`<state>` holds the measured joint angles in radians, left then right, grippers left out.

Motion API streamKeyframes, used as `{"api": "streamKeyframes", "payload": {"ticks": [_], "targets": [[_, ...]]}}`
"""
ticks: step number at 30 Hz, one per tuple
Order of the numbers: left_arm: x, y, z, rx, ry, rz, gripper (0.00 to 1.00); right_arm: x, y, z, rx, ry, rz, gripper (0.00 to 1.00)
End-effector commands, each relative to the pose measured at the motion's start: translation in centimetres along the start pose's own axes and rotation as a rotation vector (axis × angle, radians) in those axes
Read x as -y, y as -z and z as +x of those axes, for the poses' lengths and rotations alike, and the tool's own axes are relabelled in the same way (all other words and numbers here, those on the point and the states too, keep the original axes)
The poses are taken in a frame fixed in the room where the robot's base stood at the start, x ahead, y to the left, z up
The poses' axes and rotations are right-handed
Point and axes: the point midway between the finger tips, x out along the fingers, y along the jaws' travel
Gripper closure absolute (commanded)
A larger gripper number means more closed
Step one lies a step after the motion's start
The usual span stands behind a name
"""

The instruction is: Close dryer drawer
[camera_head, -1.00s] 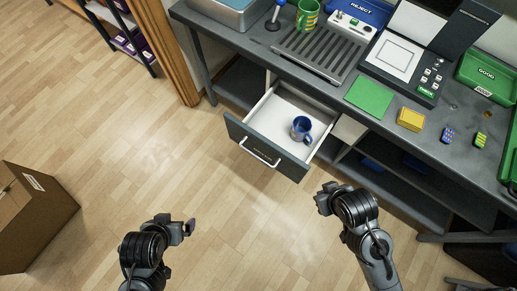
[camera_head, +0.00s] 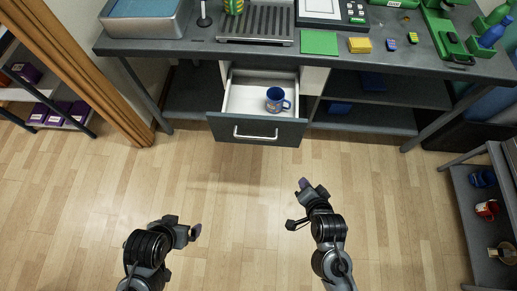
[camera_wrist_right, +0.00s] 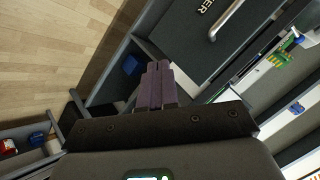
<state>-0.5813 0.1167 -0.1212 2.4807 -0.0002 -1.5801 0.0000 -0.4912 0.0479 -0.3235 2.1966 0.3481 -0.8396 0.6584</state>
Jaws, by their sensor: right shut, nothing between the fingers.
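The dryer drawer (camera_head: 222,127) is pulled out from under the workbench, with a dark front, a light inside and a silver handle (camera_head: 255,137). A blue mug (camera_head: 277,100) stands inside it. My right gripper (camera_head: 304,184) is in front of the drawer and to the right of its handle, apart from it. In the right wrist view its purple fingers (camera_wrist_right: 157,86) are together and empty, and the drawer front with its handle (camera_wrist_right: 226,22) shows beyond them. My left gripper (camera_head: 194,232) is farther from the drawer, at lower left; its jaw opening is unclear.
The workbench (camera_head: 200,46) holds a drying grate (camera_head: 255,25), a green mat (camera_head: 319,42) and a yellow block (camera_head: 360,45). Open shelves lie right of the drawer. A wooden post (camera_head: 85,75) stands left. The floor (camera_head: 240,200) before the drawer is clear.

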Motion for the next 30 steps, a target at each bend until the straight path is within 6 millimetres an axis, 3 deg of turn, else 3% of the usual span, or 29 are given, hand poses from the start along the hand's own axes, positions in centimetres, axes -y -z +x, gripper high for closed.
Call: {"api": "streamKeyframes", "payload": {"ticks": [1,6,10,18,24,30], "targets": [[-0.1,-0.6,1.9,0.0,0.0,0.0,0.0,-0.1,-1.4,2.4,-0.041,0.032,0.088,1.0],[-0.2,-2.3,7.2,-0.001,0.001,0.0,0.0,1.6,-5.2,8.6,-0.232,0.197,0.434,1.0],[-0.3,-3.6,11.3,0.004,0.002,0.001,0.0,3.8,-8.2,11.7,-0.349,0.351,0.616,1.0],[-0.4,-5.2,16.3,0.003,0.003,0.002,0.0,7.8,-12.3,13.7,-0.439,0.563,0.735,1.0],[-0.4,-5.5,17.2,0.001,0.004,0.002,0.0,9.2,-13.2,13.9,-0.456,0.622,0.75,1.0],[-0.4,-5.4,16.9,-0.002,0.004,0.002,0.0,10.2,-12.2,14.9,-0.459,0.632,0.75,1.0]]}}
